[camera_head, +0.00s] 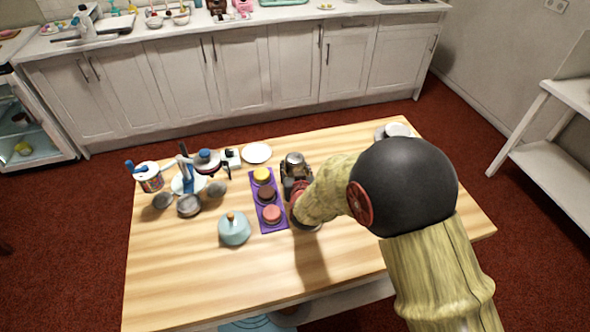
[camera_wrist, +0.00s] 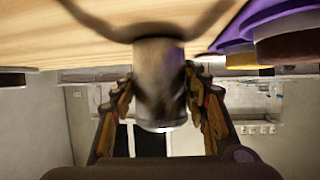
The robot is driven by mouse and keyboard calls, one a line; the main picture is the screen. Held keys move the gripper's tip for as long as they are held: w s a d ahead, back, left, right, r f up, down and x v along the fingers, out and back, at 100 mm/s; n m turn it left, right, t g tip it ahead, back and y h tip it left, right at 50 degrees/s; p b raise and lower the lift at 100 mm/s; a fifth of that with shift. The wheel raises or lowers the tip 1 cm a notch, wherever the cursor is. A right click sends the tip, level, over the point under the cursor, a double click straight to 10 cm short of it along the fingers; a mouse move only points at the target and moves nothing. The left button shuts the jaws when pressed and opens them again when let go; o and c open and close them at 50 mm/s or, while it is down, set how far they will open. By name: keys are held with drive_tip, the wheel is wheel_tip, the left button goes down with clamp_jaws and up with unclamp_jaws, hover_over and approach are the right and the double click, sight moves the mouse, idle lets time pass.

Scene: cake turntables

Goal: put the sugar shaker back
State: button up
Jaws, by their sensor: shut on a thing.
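The sugar shaker is a metal cylinder (camera_head: 294,158) at the middle of the wooden table, just right of the purple tray. My gripper (camera_head: 297,183) is shut around it, with my arm reaching in from the right. In the wrist view, the shaker (camera_wrist: 160,85) stands between the two fingers of my gripper (camera_wrist: 161,100), which press on its sides. That view is upside down, with the tabletop along its upper edge. I cannot tell whether the shaker's base touches the table.
A purple tray (camera_head: 254,209) with several small cakes lies close left of my gripper. A pale blue dome (camera_head: 234,232) stands front left. A white plate (camera_head: 257,153) lies behind the tray. Turntables and small bowls (camera_head: 189,206) crowd the left. The front of the table (camera_head: 200,283) is clear.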

drive_tip(key=shift+f, duration=0.2)
drive_tip(key=o, duration=1.2)
drive_tip(key=shift+o, duration=0.7)
drive_tip(key=shift+r, duration=0.15)
